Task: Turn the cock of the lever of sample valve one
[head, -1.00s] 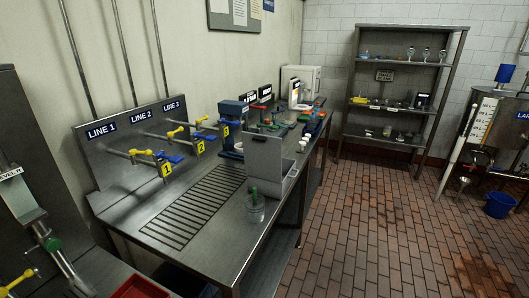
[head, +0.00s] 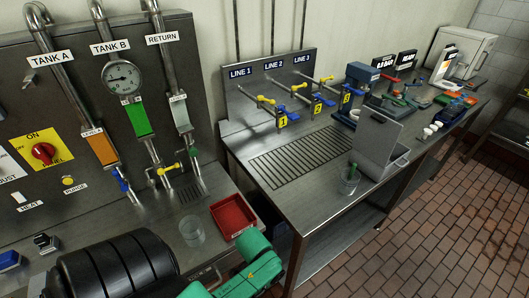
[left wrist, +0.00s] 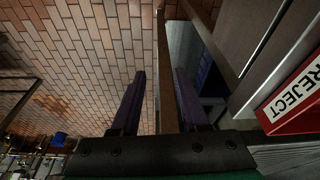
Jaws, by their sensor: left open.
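Sample valve one sits under the LINE 1 label in the head view. It has a yellow tag "1" (head: 283,122), a yellow handle (head: 265,99) on its pipe and a blue lever (head: 291,116) by the tag. My green left arm shows at the bottom of the head view, well in front of the valve and below it. My left gripper's two dark fingers (left wrist: 160,75) show in the left wrist view, apart, with nothing between them. They face the brick floor and a bench leg, and no valve shows there. My right gripper is in no frame.
Valves two (head: 317,108) and three (head: 347,98) stand to the right of valve one. A red tray (head: 232,215) and a glass beaker (head: 192,231) are near my arm; the tray's REJECT label (left wrist: 296,92) shows in the wrist view. A grated drain (head: 300,158) lies clear before the valves.

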